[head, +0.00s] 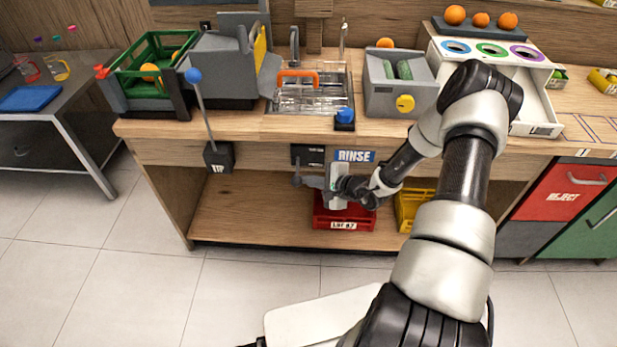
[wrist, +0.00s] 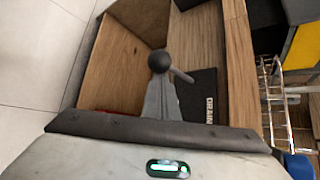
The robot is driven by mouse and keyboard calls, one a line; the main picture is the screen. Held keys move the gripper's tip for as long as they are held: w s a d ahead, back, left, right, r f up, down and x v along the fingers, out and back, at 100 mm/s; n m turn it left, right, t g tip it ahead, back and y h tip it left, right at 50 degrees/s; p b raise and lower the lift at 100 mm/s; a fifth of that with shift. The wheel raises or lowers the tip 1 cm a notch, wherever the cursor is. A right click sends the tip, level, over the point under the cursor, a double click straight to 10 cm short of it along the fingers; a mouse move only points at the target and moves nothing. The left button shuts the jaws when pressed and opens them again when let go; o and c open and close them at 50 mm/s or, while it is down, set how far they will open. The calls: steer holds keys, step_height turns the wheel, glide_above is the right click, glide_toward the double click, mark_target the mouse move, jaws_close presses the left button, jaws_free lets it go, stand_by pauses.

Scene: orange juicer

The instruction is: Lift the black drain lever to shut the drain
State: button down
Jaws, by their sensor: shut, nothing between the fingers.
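The black drain lever ends in a round black knob (wrist: 161,61). Its short rod runs right from the knob to a dark plate marked DRAIN (wrist: 197,95) on the counter's front. In the head view the knob (head: 297,181) hangs below the dark drain box (head: 307,154), left of the RINSE label. My gripper (head: 311,182) is shut and empty, pointing left at the knob. In the wrist view the shut fingertips (wrist: 161,84) are right at the knob, overlapping it in the picture; I cannot tell whether they touch.
The sink with a wire rack (head: 312,92) lies above the lever. A blue-knobbed lever (head: 205,100) rises from a box at left. A red crate (head: 343,218) and a yellow crate (head: 413,207) stand on the shelf below. Space left of the knob is free.

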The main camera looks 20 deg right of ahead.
mark_target(297, 173)
step_height(297, 173, up, 3)
steer(key=shift+a+r+m+g+p, duration=0.15)
steer(key=shift+m+g+p, duration=0.45)
steer(key=shift+g, duration=0.5)
steer(key=shift+r, duration=0.15)
steer(key=shift+w+r, duration=0.1)
steer(key=shift+r, duration=0.6)
